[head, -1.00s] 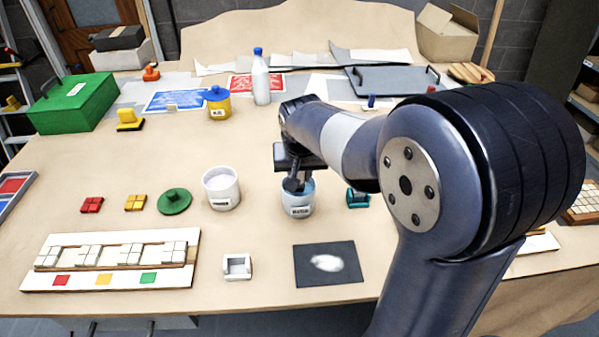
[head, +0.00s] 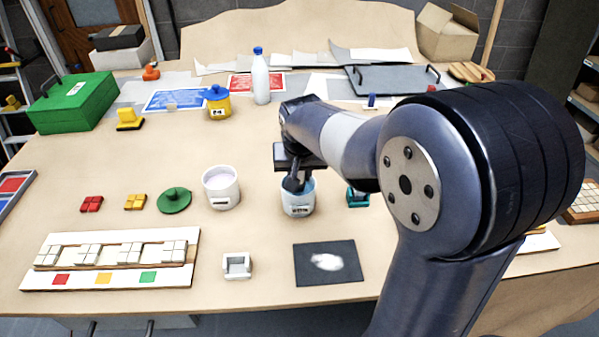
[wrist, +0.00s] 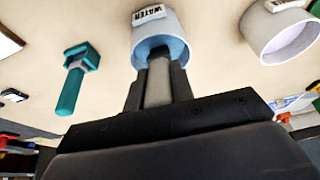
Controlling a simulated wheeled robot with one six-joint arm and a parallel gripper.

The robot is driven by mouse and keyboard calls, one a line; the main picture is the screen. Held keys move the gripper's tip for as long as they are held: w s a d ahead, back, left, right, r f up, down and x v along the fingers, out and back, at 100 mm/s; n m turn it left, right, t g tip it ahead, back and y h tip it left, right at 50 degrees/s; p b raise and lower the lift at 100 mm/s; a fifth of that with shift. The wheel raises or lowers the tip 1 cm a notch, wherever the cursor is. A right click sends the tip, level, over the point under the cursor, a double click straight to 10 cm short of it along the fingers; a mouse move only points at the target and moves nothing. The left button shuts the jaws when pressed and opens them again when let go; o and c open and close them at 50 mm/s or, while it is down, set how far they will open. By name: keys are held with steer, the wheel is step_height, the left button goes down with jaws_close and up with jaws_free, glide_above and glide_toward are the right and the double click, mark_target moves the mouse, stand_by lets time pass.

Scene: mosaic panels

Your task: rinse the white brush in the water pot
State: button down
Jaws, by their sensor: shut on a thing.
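The water pot (head: 298,205) is a small light-blue cup on the table, right of the white primer pot (head: 222,188). Its label reads WATER in the wrist view (wrist: 150,14). My gripper (head: 296,184) is over the water pot, pointing down into its mouth. In the wrist view my gripper (wrist: 158,85) is shut on a grey-white handle (wrist: 158,82), which I take as the white brush. The handle runs down into the pot. The brush's bristle end is hidden inside the pot.
A teal-handled tool (wrist: 74,82) lies close beside the water pot. A dark square with a white smear (head: 327,263) and a small white holder (head: 237,265) lie in front. A green round lid (head: 174,201) is left of the primer pot. The table between these is clear.

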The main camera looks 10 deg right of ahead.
steer(key=shift+f, duration=0.1)
steer(key=shift+r+p, duration=2.8)
steer(key=shift+r, duration=0.8)
steer(key=shift+f, duration=0.1)
